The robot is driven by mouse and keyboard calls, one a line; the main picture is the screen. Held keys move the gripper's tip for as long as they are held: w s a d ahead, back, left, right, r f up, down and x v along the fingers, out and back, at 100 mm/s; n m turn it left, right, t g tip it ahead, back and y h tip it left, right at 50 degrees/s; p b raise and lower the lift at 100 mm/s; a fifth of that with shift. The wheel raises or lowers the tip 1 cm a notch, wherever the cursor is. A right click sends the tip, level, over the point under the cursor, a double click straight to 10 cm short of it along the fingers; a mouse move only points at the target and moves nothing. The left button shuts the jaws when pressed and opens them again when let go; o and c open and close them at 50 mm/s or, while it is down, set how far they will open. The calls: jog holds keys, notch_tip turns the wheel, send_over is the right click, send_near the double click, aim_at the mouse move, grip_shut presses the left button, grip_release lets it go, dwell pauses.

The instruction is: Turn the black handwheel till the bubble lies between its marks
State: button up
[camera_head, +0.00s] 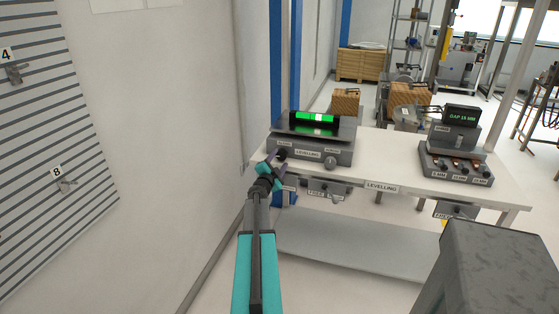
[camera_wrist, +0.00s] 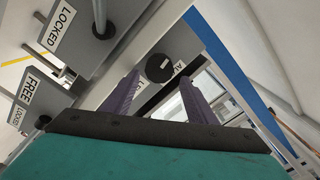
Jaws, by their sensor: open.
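The levelling unit (camera_head: 310,146) is a grey box on the bench. Its green bubble vial (camera_head: 301,118) lies on top, with a brighter pale patch near its middle; the marks are too small to read against it. The black handwheel (camera_head: 281,154) is on the unit's front left, partly hidden by my gripper (camera_head: 271,160). In the wrist view the handwheel (camera_wrist: 160,68) is a black disc with a small pale mark, beyond and between my two purple fingers (camera_wrist: 160,82). My gripper is open and empty; I cannot tell whether a finger touches the wheel.
A grey knob (camera_head: 331,163) is at the unit's front right. Below the bench edge is a lever panel (camera_head: 324,188); labels reading LOCKED (camera_wrist: 58,24) and FREE (camera_wrist: 39,91) show in the wrist view. A gap gauge (camera_head: 456,137) stands on the bench's right. The middle benchtop is clear.

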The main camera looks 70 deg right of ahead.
jog(key=a, duration=1)
jog(key=shift+s+p, duration=0.25)
jog(key=shift+p, duration=0.15)
dwell(0.9)
jog(key=shift+a, duration=0.1)
jog(key=shift+a, duration=0.15)
dwell(0.5)
jog(key=a+p, duration=0.7)
jog(key=a, duration=0.6)
jog(key=shift+s+a+p, duration=0.2)
jog(key=shift+s+p, duration=0.15)
dwell(0.5)
jog(key=shift+w+a+f, duration=0.1)
jog(key=shift+f, duration=0.05)
dwell(0.4)
